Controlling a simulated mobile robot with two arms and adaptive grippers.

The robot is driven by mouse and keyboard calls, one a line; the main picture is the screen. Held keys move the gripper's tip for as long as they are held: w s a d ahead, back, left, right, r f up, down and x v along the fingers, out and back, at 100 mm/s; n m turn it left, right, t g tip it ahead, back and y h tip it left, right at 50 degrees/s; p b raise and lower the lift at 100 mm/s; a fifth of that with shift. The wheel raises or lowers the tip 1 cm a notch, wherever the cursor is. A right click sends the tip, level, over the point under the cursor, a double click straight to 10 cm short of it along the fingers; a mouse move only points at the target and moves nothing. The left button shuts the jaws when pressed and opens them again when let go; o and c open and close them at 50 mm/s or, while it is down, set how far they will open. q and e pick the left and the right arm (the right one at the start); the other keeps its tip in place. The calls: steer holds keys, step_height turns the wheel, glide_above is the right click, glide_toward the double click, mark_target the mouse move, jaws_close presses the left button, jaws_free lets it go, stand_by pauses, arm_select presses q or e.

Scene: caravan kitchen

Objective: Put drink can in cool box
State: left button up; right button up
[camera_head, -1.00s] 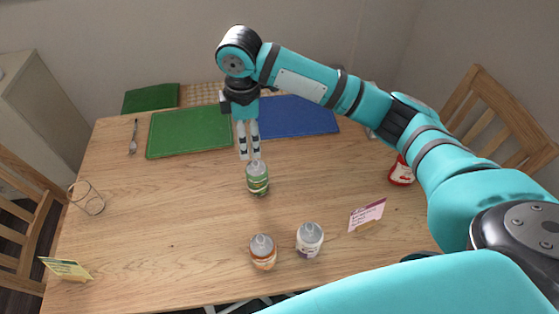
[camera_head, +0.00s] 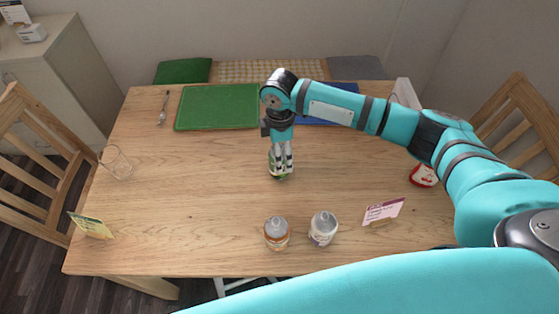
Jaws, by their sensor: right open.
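A green drink can (camera_head: 273,165) stands on the wooden table, partly hidden by my right gripper. My right gripper (camera_head: 281,171) points down over the can with its open fingers at the can's sides; whether they touch it I cannot tell. An orange-labelled can (camera_head: 276,234) and a white-and-purple can (camera_head: 323,229) stand near the table's front edge. No cool box can be made out in this view. My left gripper is not in view.
A green board (camera_head: 217,107) and a blue board (camera_head: 335,115) lie at the back. A glass (camera_head: 116,162) and a yellow card (camera_head: 91,225) are at left. A pink card (camera_head: 384,211) and a red item (camera_head: 423,176) are at right. The left middle of the table is clear.

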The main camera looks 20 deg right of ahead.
steer(key=shift+s+f+p, duration=0.1)
steer(key=shift+f+p, duration=0.2)
steer(key=shift+f, duration=2)
steer(key=c, duration=1.6)
steer(key=shift+r, duration=0.1)
